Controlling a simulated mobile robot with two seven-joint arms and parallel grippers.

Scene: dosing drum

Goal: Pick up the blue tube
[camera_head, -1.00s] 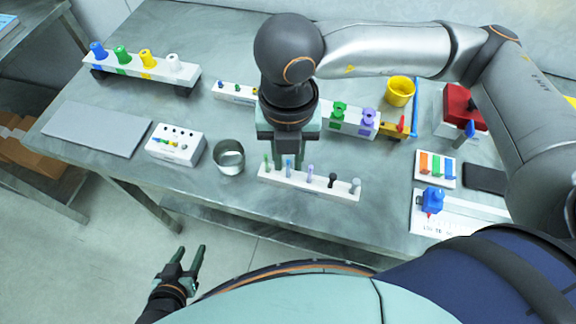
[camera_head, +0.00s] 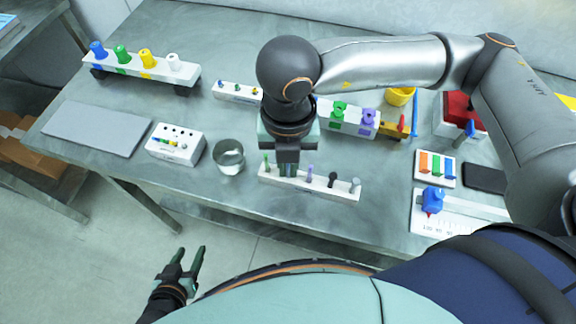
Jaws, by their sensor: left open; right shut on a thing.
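A white rack (camera_head: 312,188) stands near the table's front edge with a row of thin tubes in it. A green tube (camera_head: 265,161) is at its left end, then a purple tube (camera_head: 309,173), a black-topped piece (camera_head: 332,179) and a grey-topped piece (camera_head: 354,185). My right gripper (camera_head: 288,171) points down at the rack's second place and is shut on the blue tube, which its fingers hide. Whether the tube is still fully seated cannot be told. My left gripper (camera_head: 187,266) is open and empty, low in front of the table.
A glass beaker (camera_head: 229,157) and a white box (camera_head: 175,144) stand left of the rack. A rack with coloured stoppers (camera_head: 142,68) is at the back left. A grey plate (camera_head: 97,128) lies at the left. A small coloured-block tray (camera_head: 435,168) is at the right.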

